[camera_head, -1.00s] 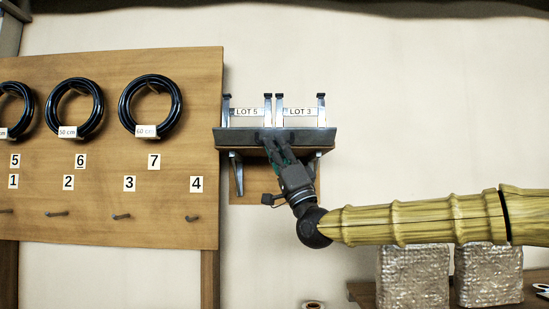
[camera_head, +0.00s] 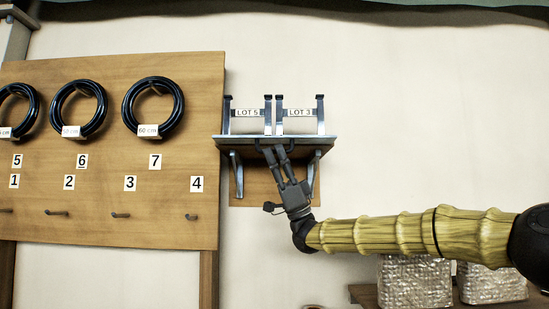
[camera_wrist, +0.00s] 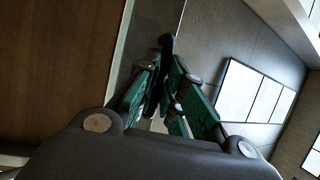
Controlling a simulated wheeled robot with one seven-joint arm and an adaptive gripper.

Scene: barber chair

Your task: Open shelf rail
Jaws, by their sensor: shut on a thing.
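The wall shelf has a grey shelf rail (camera_head: 230,142) along its front, seen in the head view as a thin strip with dark handle-like parts below it. My gripper (camera_head: 273,151) reaches up from below to the middle of the rail, with its fingers at the dark part there. In the wrist view my gripper (camera_wrist: 166,62) has its green-sided fingers closed together on a dark piece beside a grey strip. The fingers hide most of the gripped part.
Two metal holders labelled LOT 5 (camera_head: 247,113) and LOT 3 (camera_head: 300,113) stand on the shelf. A wooden board (camera_head: 110,195) with black hose coils and hooks is on the left. Wrapped blocks (camera_head: 415,281) stand at lower right. The wall right of the shelf is clear.

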